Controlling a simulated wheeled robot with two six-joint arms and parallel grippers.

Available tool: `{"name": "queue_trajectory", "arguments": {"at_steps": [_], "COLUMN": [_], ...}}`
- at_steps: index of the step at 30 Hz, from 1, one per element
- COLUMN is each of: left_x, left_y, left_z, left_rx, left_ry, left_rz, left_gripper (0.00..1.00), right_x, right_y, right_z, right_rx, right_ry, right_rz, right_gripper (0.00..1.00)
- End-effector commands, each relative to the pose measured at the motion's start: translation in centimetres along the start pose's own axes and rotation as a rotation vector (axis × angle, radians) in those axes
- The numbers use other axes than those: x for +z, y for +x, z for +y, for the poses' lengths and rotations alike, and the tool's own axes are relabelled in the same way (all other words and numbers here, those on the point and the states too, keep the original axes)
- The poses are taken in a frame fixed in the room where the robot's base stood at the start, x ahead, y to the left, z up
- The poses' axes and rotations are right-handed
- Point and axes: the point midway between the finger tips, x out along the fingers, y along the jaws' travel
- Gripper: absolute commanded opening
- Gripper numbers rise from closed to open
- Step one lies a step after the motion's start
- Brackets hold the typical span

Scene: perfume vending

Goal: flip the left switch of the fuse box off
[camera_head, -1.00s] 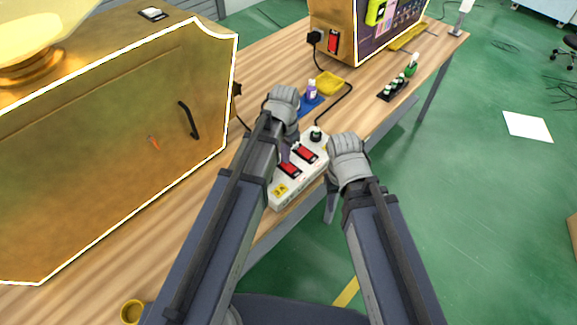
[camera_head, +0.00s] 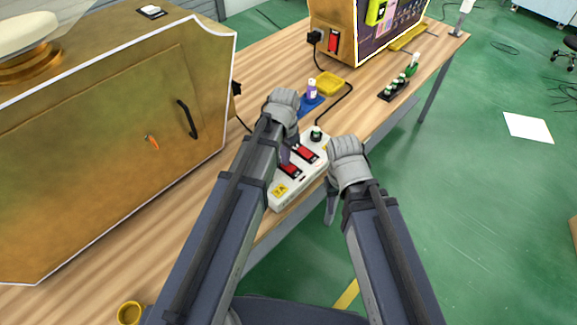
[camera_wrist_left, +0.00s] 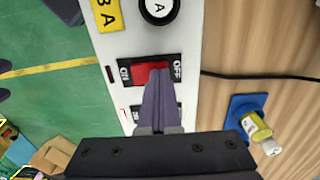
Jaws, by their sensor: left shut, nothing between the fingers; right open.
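The white fuse box (camera_head: 275,204) lies on the table near its front edge and also shows in the left wrist view (camera_wrist_left: 188,30). Its left red switch (camera_head: 291,172) is beside a yellow label. In the left wrist view this switch (camera_wrist_left: 150,72) has ON at its left and OFF at its right. My left gripper (camera_wrist_left: 160,84) is shut and empty, its fingertips over the switch's OFF half; contact is unclear. The right red switch (camera_head: 306,154) is mostly hidden behind my fingers in the wrist view. My right gripper (camera_head: 332,203) is open, beyond the table's front edge.
A large brass-coloured machine (camera_head: 100,150) fills the left of the table.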

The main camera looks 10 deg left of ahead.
Motion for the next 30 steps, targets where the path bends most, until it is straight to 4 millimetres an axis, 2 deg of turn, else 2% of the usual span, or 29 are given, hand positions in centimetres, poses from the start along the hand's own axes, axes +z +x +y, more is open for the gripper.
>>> {"name": "queue_trajectory", "arguments": {"at_steps": [5, 30], "left_x": [0.0, 0.0], "left_y": [-0.7, -7.0], "left_z": [0.0, 0.0], "left_rx": [0.0, 0.0], "left_ry": [0.0, 0.0], "left_rz": [0.0, 0.0], "left_gripper": [0.0, 0.0], "right_x": [0.0, 0.4], "right_y": [-0.7, -7.0], "right_z": [0.1, 0.7], "right_rx": [0.0, 0.0], "right_ry": [0.0, 0.0], "right_rz": [0.0, 0.0], "right_gripper": [0.5, 0.5]}}
